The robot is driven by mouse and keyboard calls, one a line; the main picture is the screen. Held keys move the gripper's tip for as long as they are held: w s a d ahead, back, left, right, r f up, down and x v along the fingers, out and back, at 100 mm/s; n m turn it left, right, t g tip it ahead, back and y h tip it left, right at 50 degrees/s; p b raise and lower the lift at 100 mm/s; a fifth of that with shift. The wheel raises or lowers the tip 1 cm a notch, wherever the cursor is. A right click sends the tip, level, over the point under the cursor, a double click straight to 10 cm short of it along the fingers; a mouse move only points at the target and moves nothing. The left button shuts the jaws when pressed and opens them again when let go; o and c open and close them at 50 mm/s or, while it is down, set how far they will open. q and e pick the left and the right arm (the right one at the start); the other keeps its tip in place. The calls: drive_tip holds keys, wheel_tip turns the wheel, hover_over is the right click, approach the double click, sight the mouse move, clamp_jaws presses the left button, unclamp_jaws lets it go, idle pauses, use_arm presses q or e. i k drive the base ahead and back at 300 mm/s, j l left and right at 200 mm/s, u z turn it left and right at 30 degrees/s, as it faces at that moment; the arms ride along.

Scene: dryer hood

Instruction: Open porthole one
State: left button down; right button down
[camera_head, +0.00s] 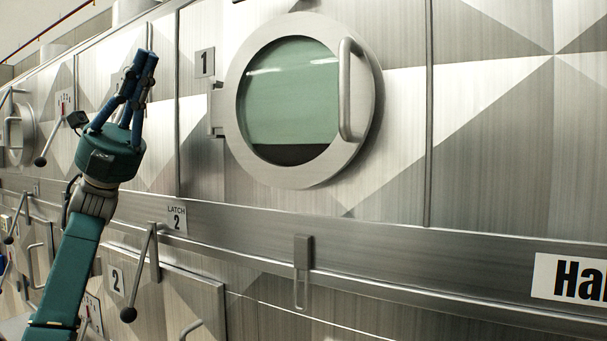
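Porthole one is a round steel-framed door (236,150) with a greenish glass pane (290,100). It looks closed against the panel. Its hinge (216,109) is on the left and its vertical bar handle (346,90) is on the right side of the ring. A plate marked 1 (205,63) is at its upper left. My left gripper (146,54) points up, left of the porthole and apart from its handle. Its blue fingers come together at the tips, with nothing seen between them. My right gripper is not in view.
A metal rail runs below the porthole, with a small latch piece (303,255) on it. Levers with black knobs (128,314) stick out near the "LATCH 2" plate (177,218). Another porthole (17,134) is at far left. The space before porthole one looks clear.

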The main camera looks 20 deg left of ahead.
sight(305, 104)
drive_tip(key=k, duration=1)
